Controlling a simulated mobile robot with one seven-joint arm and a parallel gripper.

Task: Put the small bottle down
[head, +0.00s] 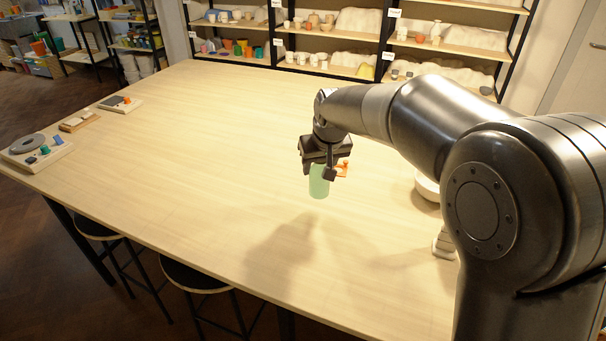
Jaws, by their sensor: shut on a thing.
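The small bottle (319,183) is pale green and hangs upright below my gripper in the head view. My gripper (325,170) is shut on the small bottle and points down over the right half of the large wooden table (200,130). The bottle's upper part is partly hidden by the fingers. The bottle looks held above the tabletop, though its exact height is hard to tell. A small orange piece (342,169) shows right beside the gripper; whether it touches the gripper or bottle I cannot tell.
A pale round bowl (427,187) is partly hidden behind my arm. Tool boards (38,153) lie at the table's left edge. Shelves with small pots (335,57) stand behind. Stools (193,277) are at the front.

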